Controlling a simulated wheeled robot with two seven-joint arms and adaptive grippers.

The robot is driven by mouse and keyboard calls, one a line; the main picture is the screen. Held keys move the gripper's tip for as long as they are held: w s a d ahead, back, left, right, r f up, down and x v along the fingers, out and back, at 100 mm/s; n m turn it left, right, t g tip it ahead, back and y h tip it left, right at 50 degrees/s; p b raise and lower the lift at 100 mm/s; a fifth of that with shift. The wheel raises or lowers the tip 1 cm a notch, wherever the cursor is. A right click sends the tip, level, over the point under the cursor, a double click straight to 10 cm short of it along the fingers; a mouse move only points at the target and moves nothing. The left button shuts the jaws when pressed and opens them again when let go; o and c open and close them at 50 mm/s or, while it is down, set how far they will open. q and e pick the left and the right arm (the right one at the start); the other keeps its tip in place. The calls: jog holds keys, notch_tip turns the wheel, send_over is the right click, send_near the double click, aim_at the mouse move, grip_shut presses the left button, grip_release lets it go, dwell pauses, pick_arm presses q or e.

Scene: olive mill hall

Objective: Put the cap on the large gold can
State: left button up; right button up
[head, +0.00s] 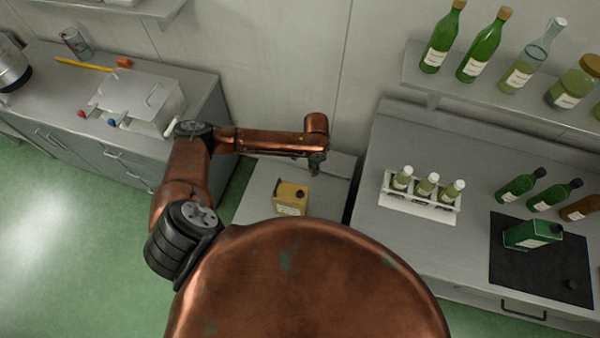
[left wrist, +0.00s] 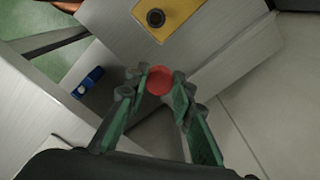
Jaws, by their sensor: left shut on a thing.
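The gold can (head: 290,198) stands upright on a low grey table between the counters. A dark round opening shows on its top, and the can also shows at the top of the left wrist view (left wrist: 178,22). My left gripper (head: 316,168) is above that table, behind and right of the can. In the left wrist view its green-padded fingers (left wrist: 158,84) are shut on a round red cap (left wrist: 159,80). The cap is apart from the can. The cap is too small or hidden to make out in the head view. My right gripper is not in view.
The right counter holds a white rack (head: 418,197) of bottles and a dark mat (head: 510,270) with a green can (head: 531,234) and a small black cap (head: 572,284). A shelf (head: 440,82) with bottles is above. A white box (head: 135,104) stands on the left counter.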

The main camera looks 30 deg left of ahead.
aim_at(300, 192)
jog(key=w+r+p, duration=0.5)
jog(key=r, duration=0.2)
pick_arm(q)
jog(key=shift+s+a+f+m+b, duration=0.35)
jog(key=shift+s+f+m, duration=0.4)
jog(key=shift+s+f, duration=0.25)
jog(key=shift+s+a+f+m+b, duration=0.3)
jog(key=shift+s+a+f+m, duration=0.1)
jog(key=shift+s+f+m, duration=0.5)
jog(key=shift+s+a+f+m+b, duration=0.35)
jog(key=shift+s+f+m, duration=0.3)
jog(key=shift+s+f, duration=0.45)
jog(key=shift+w+f, duration=0.1)
jog(key=shift+f, duration=0.2)
notch_tip(300, 192, down, 4)
jog(key=b, duration=0.4)
jog(key=shift+r, duration=0.25)
jog(key=shift+f, duration=0.65)
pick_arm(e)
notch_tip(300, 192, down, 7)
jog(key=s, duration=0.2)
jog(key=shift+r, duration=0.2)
pick_arm(q)
jog(key=shift+a, duration=0.1)
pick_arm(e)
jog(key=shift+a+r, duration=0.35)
